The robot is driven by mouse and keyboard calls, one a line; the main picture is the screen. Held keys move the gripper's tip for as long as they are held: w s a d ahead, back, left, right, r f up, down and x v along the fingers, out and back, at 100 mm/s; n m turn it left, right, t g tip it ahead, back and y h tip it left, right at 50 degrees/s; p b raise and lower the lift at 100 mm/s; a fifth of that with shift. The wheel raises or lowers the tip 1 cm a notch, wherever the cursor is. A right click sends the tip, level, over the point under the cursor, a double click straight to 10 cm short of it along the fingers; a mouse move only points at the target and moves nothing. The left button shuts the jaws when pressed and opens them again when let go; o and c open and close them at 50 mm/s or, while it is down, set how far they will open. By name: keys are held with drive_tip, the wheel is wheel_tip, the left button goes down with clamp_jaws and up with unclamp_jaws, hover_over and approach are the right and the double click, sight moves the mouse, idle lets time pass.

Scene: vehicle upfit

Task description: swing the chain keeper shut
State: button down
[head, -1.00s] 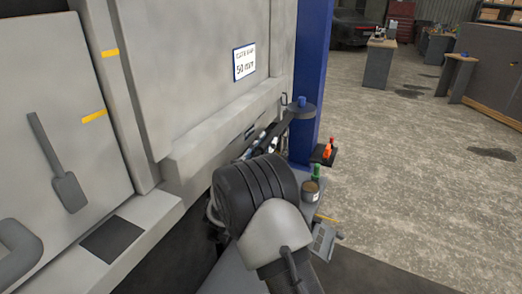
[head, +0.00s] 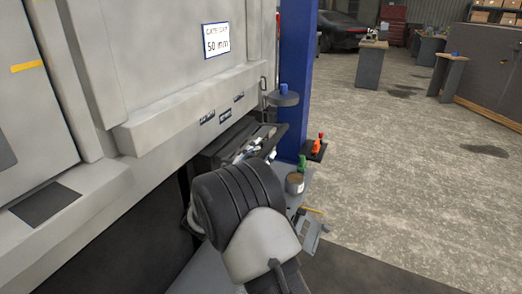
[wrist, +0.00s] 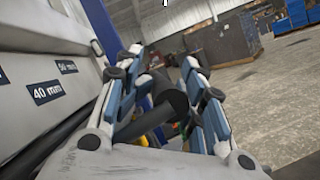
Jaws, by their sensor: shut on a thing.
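My gripper (wrist: 165,100) has its two blue-padded fingers closed around a dark bar with a thick round end (wrist: 170,97) in the wrist view. I cannot tell for certain whether this bar is the chain keeper. In the head view my wrist hides much of the gripper; its pale fingers (head: 257,146) show just beyond, beside a dark bar or flap (head: 222,143) below the pale panel's ledge. A small hook (wrist: 97,47) sticks out from the pale panel in the wrist view. No chain can be made out.
A blue post (head: 298,75) with a round grey tray (head: 283,98) stands close on the right. A can (head: 295,184) sits below. The floor further right is open.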

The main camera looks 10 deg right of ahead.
drive_tip(key=shift+s+d+f+n+b, duration=0.15)
drive_tip(key=shift+f+b, duration=0.15)
drive_tip(key=shift+f, duration=0.65)
drive_tip(key=shift+f+n+b, duration=0.15)
drive_tip(key=shift+f+b, duration=0.1)
drive_tip(key=shift+f, duration=0.65)
drive_tip(key=c, duration=1.4)
unclamp_jaws()
drive_tip(key=shift+o, duration=0.2)
drive_tip(key=r+v, duration=0.1)
drive_tip(key=v, duration=1)
drive_tip(key=shift+s+a+r+m, duration=0.15)
drive_tip(key=shift+s+a+m, duration=0.25)
drive_tip(key=shift+a, duration=0.1)
